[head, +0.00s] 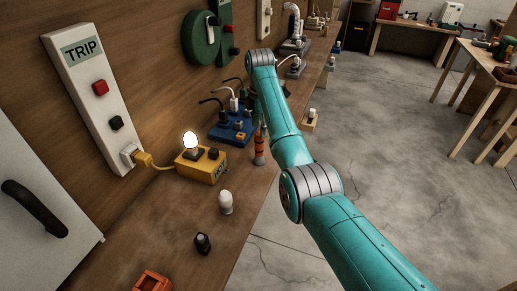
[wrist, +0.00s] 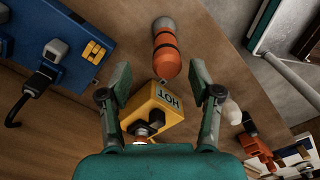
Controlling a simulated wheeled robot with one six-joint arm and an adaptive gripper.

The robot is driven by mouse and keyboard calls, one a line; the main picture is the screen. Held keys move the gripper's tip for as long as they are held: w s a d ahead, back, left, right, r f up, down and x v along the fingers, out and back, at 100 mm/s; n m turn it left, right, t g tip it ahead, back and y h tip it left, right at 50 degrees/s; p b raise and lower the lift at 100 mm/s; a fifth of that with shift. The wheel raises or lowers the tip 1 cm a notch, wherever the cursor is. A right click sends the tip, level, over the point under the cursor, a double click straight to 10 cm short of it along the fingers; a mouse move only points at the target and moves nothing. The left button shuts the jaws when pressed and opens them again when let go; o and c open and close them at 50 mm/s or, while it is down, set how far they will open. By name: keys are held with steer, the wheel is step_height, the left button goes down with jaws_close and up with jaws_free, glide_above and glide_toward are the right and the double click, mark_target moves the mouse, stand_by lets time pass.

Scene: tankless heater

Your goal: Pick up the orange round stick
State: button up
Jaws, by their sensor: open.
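The orange round stick (head: 259,148) stands on the wooden bench near its right edge, beside the blue panel. In the wrist view the stick (wrist: 166,52) shows orange with dark bands and a pale grey end. My gripper (wrist: 160,95) is open and empty in the wrist view. The stick appears beyond the fingertips, roughly centred between them in the picture and apart from both. In the head view my teal arm reaches over the bench, and the gripper is mostly hidden behind it.
A yellow HOT box (head: 203,168) with a lit bulb (head: 190,141) is close to the stick. A blue panel (head: 233,127) with plugs and cables lies behind. A white bulb (head: 226,202), a black piece (head: 203,243) and an orange crate (head: 153,281) stand nearer. The TRIP panel (head: 88,92) is on the wall.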

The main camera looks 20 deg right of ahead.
mark_target(259, 142)
steer(key=shift+s+a+f, duration=0.1)
steer(key=shift+s+f, duration=0.05)
steer(key=shift+f, duration=0.9)
steer(key=shift+s+a+f, duration=0.1)
steer(key=shift+s+f, duration=0.05)
steer(key=shift+f, duration=0.95)
steer(key=shift+s+f, duration=0.15)
steer(key=shift+f, duration=0.9)
jaws_close()
